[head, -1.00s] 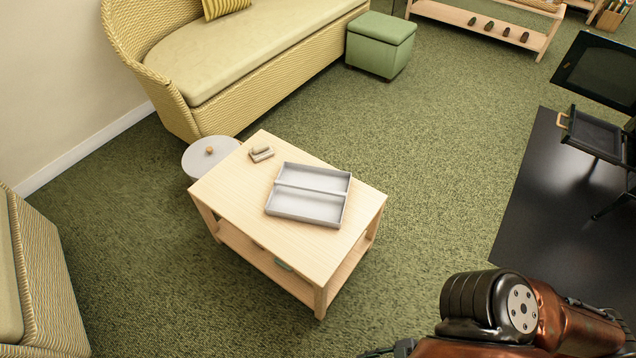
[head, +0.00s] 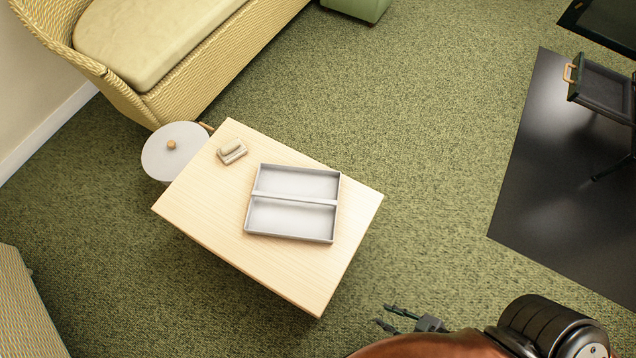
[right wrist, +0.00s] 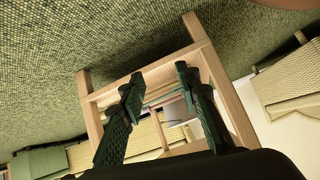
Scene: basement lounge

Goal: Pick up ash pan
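A dark shallow tray with a tan handle (head: 603,92), which looks like the ash pan, is at the right edge of the head view. It sits at the stove, above a black floor plate (head: 570,190), and its right end is cut off by the picture edge. My right gripper (head: 385,316) is at the bottom of the head view, well apart from the pan. Its fingers are spread and empty; they also show open in the right wrist view (right wrist: 158,75). The pan is not seen in the right wrist view. My left gripper is not in view.
A low wooden table (head: 200,205) holds a grey two-part tray (head: 292,203) and a small beige object (head: 232,151). A wicker sofa (head: 140,50) is behind. Open green carpet lies between table and floor plate.

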